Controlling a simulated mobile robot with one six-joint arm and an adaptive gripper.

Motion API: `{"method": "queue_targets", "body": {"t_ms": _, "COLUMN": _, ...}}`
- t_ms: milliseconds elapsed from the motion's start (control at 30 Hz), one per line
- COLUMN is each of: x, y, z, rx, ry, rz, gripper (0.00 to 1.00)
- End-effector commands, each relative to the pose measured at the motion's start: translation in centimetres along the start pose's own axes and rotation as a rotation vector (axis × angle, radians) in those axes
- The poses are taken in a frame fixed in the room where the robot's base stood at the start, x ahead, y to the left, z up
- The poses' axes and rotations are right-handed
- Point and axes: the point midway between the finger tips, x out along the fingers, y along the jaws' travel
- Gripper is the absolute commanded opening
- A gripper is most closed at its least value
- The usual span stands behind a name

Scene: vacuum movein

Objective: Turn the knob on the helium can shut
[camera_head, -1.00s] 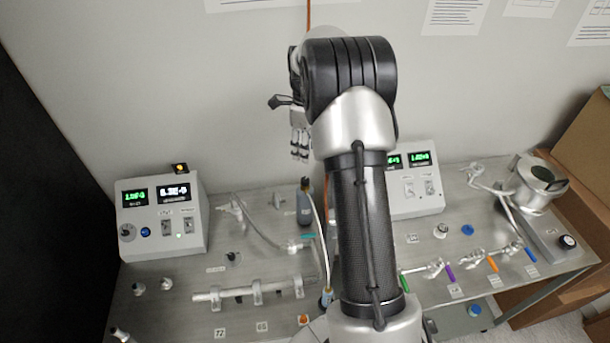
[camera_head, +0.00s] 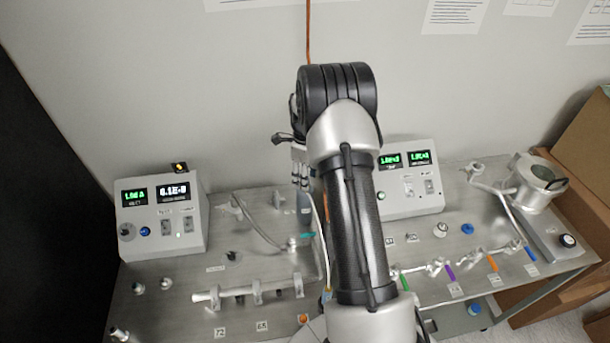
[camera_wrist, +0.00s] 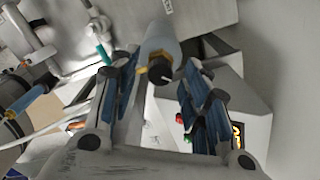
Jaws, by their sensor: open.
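The helium can (camera_head: 305,214) is a small grey-blue cylinder standing on the metal bench, below my gripper (camera_head: 300,168) and partly hidden by it. In the wrist view the can (camera_wrist: 160,38) appears with its top toward the camera. Its dark knob (camera_wrist: 160,70) has a pale mark, and a small yellow fitting sits beside it. My gripper (camera_wrist: 158,78) is open, with blue-padded fingers left and right of the knob in the picture. I see gaps on both sides. I cannot tell whether the fingertips reach down to the knob's height.
A control box (camera_head: 160,225) with lit displays stands left of the can, and another (camera_head: 412,195) stands to the right behind my arm. Tubing (camera_head: 255,290) and fittings lie on the bench. A metal vessel (camera_head: 530,190) is at the far right. The wall is behind.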

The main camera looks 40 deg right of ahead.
Motion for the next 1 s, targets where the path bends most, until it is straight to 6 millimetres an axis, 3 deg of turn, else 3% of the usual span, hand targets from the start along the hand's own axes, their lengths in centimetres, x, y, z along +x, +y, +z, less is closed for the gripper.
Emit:
{"method": "queue_targets", "body": {"t_ms": 633, "x": -0.05, "y": 0.00, "z": 0.00, "rx": 0.000, "ry": 0.000, "rz": 0.000, "gripper": 0.01}}
{"method": "queue_targets", "body": {"t_ms": 1000, "x": 0.00, "y": -0.01, "z": 0.00, "rx": -0.047, "ry": 0.000, "rz": 0.000, "gripper": 0.00}}
